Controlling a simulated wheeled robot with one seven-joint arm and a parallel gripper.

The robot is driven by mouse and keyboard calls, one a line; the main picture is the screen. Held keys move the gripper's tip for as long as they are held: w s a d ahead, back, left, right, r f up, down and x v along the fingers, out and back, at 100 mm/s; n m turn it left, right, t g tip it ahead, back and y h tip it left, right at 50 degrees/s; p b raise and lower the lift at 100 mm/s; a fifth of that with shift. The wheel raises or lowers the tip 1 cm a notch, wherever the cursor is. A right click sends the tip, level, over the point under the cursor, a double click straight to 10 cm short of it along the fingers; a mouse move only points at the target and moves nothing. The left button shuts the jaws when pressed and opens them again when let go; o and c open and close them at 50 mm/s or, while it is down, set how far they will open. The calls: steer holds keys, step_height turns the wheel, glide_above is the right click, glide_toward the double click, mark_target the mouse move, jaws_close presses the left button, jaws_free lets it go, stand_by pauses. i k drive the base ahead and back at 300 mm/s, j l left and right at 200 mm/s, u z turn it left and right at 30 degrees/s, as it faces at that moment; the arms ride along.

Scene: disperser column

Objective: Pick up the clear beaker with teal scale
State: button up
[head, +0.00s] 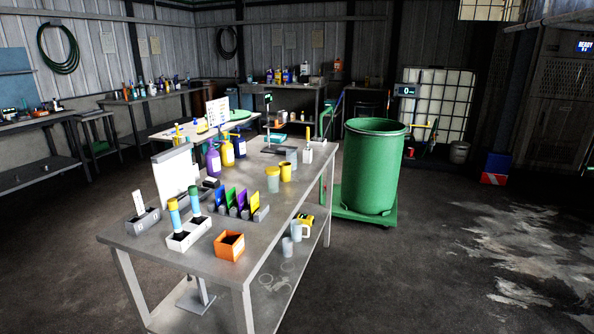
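Several small beakers or cups stand on the grey metal workbench (215,262). One pale, see-through beaker (272,186) with a yellowish upper part stands near the bench's right edge. A yellow cup (286,173) is just behind it to the right. A greyish clear beaker (292,158) stands farther back. Two more pale clear cups, a front one (287,248) and a rear one (296,232), are on the lower shelf. The scale colours are too small to read, so I cannot tell which beaker has the teal scale. My gripper is not in view.
An orange open box (229,246), a rack of coloured cards (240,212) and purple (213,162) and yellow (227,153) bottles share the bench. A large green drum (373,168) stands right of it. The floor at front right is open.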

mark_target(291, 154)
steer(key=i, duration=2)
steer(key=i+u, duration=0.15)
steer(key=i, duration=0.35)
steer(key=i+l+u, duration=0.15)
steer(key=i, duration=0.35)
steer(key=i+l+u, duration=0.15)
steer(key=i, duration=0.35)
steer(key=i+l+z, duration=0.1)
steer(key=u, duration=0.2)
steer(key=k+j, duration=0.05)
